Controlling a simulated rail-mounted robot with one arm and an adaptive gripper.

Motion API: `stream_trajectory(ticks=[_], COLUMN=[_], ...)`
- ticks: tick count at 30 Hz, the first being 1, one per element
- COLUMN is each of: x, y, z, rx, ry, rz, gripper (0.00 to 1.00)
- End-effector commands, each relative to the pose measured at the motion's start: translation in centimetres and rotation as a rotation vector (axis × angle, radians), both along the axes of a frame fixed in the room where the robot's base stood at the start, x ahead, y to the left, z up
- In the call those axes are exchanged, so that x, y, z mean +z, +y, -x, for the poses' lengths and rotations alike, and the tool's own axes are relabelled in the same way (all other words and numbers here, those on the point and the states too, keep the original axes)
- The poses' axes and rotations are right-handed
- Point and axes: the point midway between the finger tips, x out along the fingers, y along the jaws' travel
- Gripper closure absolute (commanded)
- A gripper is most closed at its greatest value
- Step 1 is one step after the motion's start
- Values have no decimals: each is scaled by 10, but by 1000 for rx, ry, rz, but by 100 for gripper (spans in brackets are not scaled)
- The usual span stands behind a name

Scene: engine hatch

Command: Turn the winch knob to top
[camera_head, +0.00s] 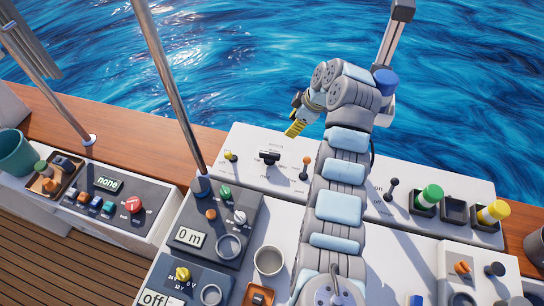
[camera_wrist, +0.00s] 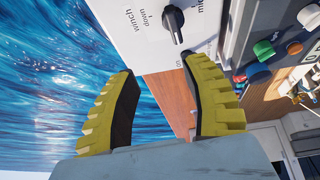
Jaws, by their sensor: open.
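The winch knob (camera_wrist: 174,22) is black and sits on a white panel (camera_wrist: 140,35) at the top of the wrist view. The words "winch" and "down" are printed beside it. Its bar points toward the bottom of the wrist view. In the head view a black knob (camera_head: 269,156) sits on the white panel near the far edge, to the left of my arm. My gripper (camera_wrist: 159,68) is open and empty, with yellow fingers and dark pads spread apart. In the head view my gripper (camera_head: 297,122) hangs beyond the panel's far edge, apart from the knob.
A grey box (camera_head: 230,215) with a "0 m" display stands nearer. A metal pole (camera_head: 170,90) rises at left. Open water lies beyond the panel.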

Motion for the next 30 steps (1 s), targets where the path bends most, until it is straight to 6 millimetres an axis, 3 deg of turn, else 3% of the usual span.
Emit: stream_trajectory(ticks=[5,11,30], x=[7,-3,-98], y=[-2,4,43], z=[14,15,7], rx=[58,68,66], ry=[44,53,53], rz=[1,0,0], gripper=[52,52,52])
